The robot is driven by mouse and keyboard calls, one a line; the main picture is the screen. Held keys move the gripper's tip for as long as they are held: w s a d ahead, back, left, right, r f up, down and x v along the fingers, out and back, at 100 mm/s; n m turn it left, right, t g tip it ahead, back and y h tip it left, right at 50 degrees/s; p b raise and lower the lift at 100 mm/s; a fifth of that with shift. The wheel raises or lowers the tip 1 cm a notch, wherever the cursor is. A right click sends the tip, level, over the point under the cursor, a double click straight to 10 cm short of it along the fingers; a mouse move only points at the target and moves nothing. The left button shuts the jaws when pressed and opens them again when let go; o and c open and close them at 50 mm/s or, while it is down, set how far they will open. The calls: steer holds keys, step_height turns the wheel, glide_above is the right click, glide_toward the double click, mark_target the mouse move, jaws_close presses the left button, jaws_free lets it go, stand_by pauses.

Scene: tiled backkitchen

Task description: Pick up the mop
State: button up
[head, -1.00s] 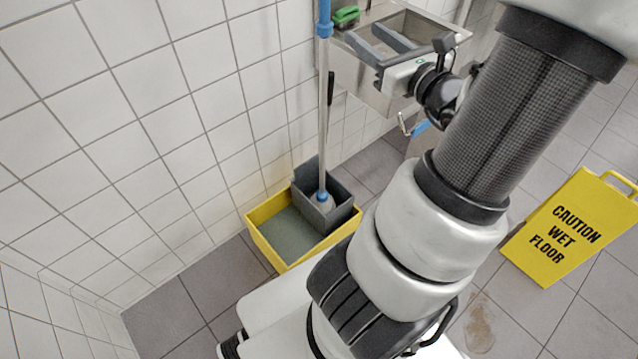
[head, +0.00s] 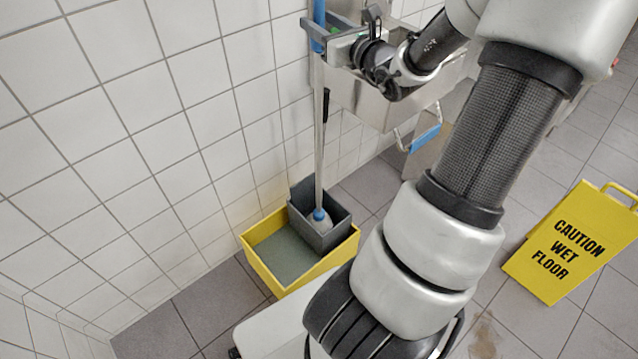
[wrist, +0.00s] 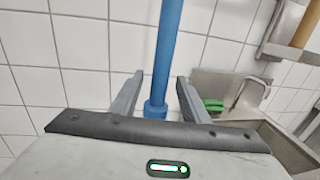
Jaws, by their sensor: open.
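The mop (head: 319,150) stands upright in the grey wringer of a yellow bucket (head: 251,264), close to the tiled wall. Its grey pole has a blue upper grip, and a blue joint shows at its lower end. My gripper (head: 312,33) is at the blue upper part of the pole. In the wrist view the blue grip (wrist: 165,55) stands between the two open fingers of my gripper (wrist: 155,92), with a gap on each side. The lower edge of the blue grip is close to the gripper body. The mop head is mostly hidden in the wringer.
A steel sink (head: 385,110) is on the wall behind my arm, with a green item (wrist: 213,105) and a tap beside it in the wrist view. A yellow wet-floor sign (head: 565,245) stands on the right.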

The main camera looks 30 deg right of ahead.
steer(key=shift+w, duration=0.65)
steer(key=c, duration=1)
steer(key=shift+r, duration=0.15)
jaws_close()
